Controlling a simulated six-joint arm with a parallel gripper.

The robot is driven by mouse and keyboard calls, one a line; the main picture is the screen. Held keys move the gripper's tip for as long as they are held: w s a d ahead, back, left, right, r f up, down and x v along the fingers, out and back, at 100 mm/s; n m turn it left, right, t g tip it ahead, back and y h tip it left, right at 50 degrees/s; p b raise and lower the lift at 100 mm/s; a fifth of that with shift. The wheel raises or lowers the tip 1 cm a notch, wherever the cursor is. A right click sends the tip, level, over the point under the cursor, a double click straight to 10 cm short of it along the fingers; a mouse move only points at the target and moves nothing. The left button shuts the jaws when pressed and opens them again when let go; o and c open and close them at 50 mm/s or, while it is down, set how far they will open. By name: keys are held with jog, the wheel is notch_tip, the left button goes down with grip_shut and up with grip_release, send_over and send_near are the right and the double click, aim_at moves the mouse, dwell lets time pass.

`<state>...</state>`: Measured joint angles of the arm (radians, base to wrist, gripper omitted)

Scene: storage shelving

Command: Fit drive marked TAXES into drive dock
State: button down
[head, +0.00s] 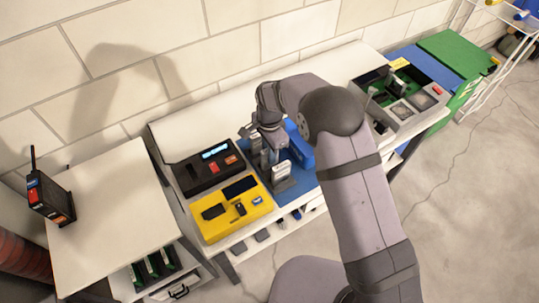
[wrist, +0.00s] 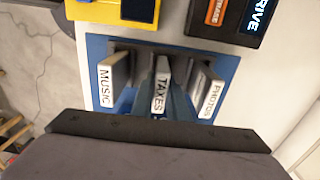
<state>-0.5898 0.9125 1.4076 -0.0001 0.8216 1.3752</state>
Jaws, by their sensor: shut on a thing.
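The drive marked TAXES (wrist: 162,88) is the middle of three upright drives in the wrist view, between the MUSIC drive (wrist: 113,80) and the PHOTOS drive (wrist: 208,95). All three show at the blue stand (wrist: 98,48). My gripper (wrist: 165,105) is shut on the TAXES drive; its fingers lie along both sides. I cannot tell whether the drive's lower end is clear of its slot. In the head view my gripper (head: 266,152) is over the stand. The drive dock (head: 208,170), a black box with a lit display, is left of it; its corner reading DRIVE shows in the wrist view (wrist: 255,20).
A yellow tray (head: 215,228) with small items lies in front of the dock. A blue bin (head: 298,145) is close right of my gripper. A grey tray (head: 425,115) stands farther right. A radio (head: 50,198) stands on the left cabinet, whose top is mostly clear.

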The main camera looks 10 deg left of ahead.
notch_tip(320, 180, up, 10)
jog(key=shift+r+b, duration=0.1)
jog(key=shift+b, duration=1.05)
